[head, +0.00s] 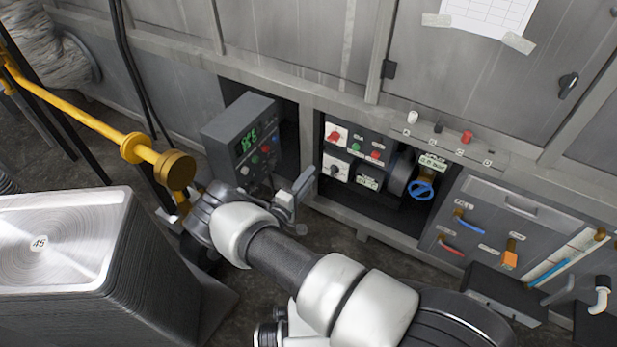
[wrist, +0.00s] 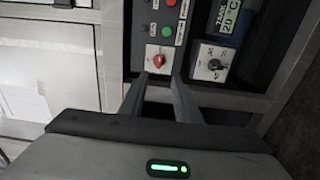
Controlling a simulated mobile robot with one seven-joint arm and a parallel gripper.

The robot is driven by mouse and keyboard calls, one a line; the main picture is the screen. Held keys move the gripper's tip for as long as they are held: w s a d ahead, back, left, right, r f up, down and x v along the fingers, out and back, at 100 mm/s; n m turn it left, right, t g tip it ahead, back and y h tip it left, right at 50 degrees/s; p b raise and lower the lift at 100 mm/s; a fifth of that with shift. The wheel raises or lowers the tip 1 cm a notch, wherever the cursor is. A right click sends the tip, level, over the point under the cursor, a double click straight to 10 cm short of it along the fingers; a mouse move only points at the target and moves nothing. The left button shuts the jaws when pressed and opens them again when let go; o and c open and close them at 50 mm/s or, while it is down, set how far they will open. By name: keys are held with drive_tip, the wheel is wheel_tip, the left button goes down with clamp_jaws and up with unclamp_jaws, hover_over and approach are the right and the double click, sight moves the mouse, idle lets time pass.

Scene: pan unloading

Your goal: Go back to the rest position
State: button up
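My gripper (wrist: 160,78) shows in the wrist view with its two fingers apart and nothing between them. In the head view my gripper (head: 296,197) is in front of the cabinet's lower opening, to the right of the grey display box. Beyond the fingertips, in the wrist view, is a red knob (wrist: 158,61) on a white plate. That red knob also shows in the head view (head: 335,137). A black knob (wrist: 213,65) on a second plate is to the right of the fingers. The exact gap between fingertips and panel is hard to tell.
The grey box with a green display (head: 245,140) juts out left of my gripper. A yellow pipe with a brass end (head: 176,170) is near my wrist. A stack of metal sheets (head: 70,240) stands front left. A blue valve wheel (head: 421,190) is on the right.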

drive_tip(key=d+r+m+g+h, duration=0.2)
drive_tip(key=d+r+m+g, duration=0.15)
drive_tip(key=r, duration=0.45)
drive_tip(key=d+r+m+g+h, duration=0.25)
drive_tip(key=d+r+g, duration=0.2)
drive_tip(key=r, duration=0.25)
drive_tip(key=s+d+r+m+g+y, duration=0.5)
drive_tip(key=s+r, duration=0.4)
drive_tip(key=r, duration=0.4)
drive_tip(key=s+a+r+t+y, duration=0.15)
drive_tip(key=s+r+y, duration=0.35)
drive_tip(key=s+r, duration=0.5)
drive_tip(key=s+a+r+t+y, duration=0.15)
drive_tip(key=s+r+y, duration=0.35)
drive_tip(key=s, duration=0.9)
wheel_tip(320, 180, up, 25)
drive_tip(key=p, duration=2.3)
drive_tip(key=shift+d+t+h+p, duration=0.3)
drive_tip(key=shift+h+p, duration=0.05)
